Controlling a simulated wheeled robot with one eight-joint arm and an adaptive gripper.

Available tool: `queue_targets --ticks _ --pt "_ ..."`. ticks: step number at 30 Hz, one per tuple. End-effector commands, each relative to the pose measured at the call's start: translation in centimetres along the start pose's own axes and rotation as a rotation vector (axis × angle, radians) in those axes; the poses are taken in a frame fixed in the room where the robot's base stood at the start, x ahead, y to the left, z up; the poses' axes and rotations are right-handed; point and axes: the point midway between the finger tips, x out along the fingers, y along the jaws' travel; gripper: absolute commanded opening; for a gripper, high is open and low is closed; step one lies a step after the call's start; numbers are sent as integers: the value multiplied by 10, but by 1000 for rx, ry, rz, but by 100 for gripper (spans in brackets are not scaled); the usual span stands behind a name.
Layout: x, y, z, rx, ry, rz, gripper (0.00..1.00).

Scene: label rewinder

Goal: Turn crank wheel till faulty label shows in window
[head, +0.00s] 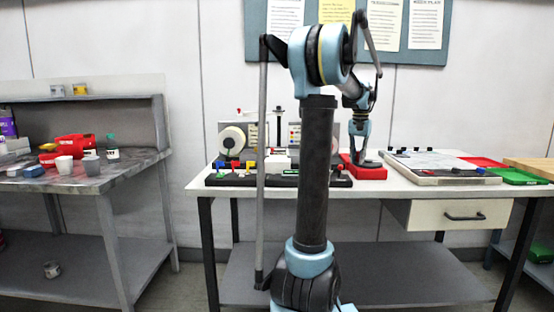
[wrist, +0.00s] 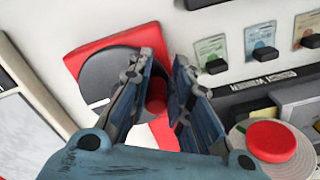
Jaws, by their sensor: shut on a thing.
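The crank wheel (wrist: 97,82) is a dark disc with a white mark, on a red base (wrist: 128,40) in the wrist view. Its red knob (wrist: 157,90) stands between the fingers of my gripper (wrist: 164,62), which is shut on it. In the head view the red base (head: 372,173) sits on the white table, with my gripper (head: 359,153) low over it.
Coloured cards (wrist: 211,50) with dark clips stand beside the crank. A grey-framed white board (head: 440,165) and red and green trays (head: 515,176) lie to the right on the white table (head: 400,190). A cluttered grey bench (head: 120,170) stands at left.

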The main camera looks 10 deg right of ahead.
Motion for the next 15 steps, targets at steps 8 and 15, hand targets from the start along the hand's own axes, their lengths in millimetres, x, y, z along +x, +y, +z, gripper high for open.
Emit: queue_targets --ticks 8,15 --pt "2 -17 -13 -5 -1 -5 7" --pt "2 -18 -12 -6 -2 -7 10"
